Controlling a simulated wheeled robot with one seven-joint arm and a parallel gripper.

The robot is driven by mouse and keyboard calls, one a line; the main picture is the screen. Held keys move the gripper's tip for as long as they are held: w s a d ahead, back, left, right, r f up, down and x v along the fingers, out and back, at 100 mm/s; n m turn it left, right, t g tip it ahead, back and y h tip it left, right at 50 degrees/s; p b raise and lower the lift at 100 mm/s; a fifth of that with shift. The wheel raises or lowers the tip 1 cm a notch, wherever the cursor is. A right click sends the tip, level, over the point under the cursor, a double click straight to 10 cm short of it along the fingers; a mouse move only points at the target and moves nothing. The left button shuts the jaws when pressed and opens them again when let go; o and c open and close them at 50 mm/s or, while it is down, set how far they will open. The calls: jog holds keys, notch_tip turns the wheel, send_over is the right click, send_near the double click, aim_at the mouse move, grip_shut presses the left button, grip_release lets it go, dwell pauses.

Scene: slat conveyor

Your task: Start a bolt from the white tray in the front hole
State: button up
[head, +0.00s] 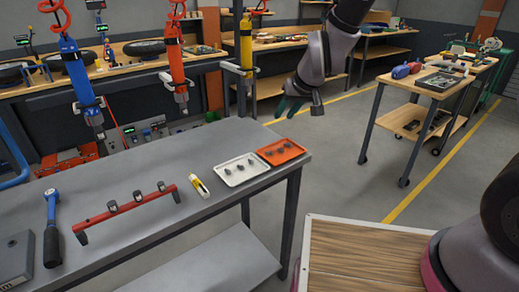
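The white tray (243,169) lies flat on the grey workbench (150,232) near its right end. Several small dark bolts (239,168) lie in it. My gripper (287,107) hangs in the air at upper centre, beyond the bench's right end and apart from the trays. Its dark green fingers are small and partly overlap, so I cannot tell whether they are open; I see nothing held. A dark grey block (17,262) is cut off by the left edge; I cannot make out which hole is the front one.
An orange tray (282,151) with small dark parts adjoins the white tray. A yellow-and-white tube (199,186), a red rack (128,208) with sockets and a blue-headed wrench (52,225) lie on the bench. Blue (82,85), red and yellow tools hang behind it.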

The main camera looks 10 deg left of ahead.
aim_at(252, 162)
jog(key=s+a+f+n, duration=0.35)
jog(key=a+f, duration=0.35)
jog(key=f, duration=0.4)
jog(key=shift+m, duration=0.45)
jog(key=shift+x, duration=3.95)
jog(key=shift+s+d+f, duration=0.1)
jog(key=shift+s+f, duration=0.05)
jog(key=shift+s, duration=0.05)
grip_shut()
jog(key=shift+r, duration=2.5)
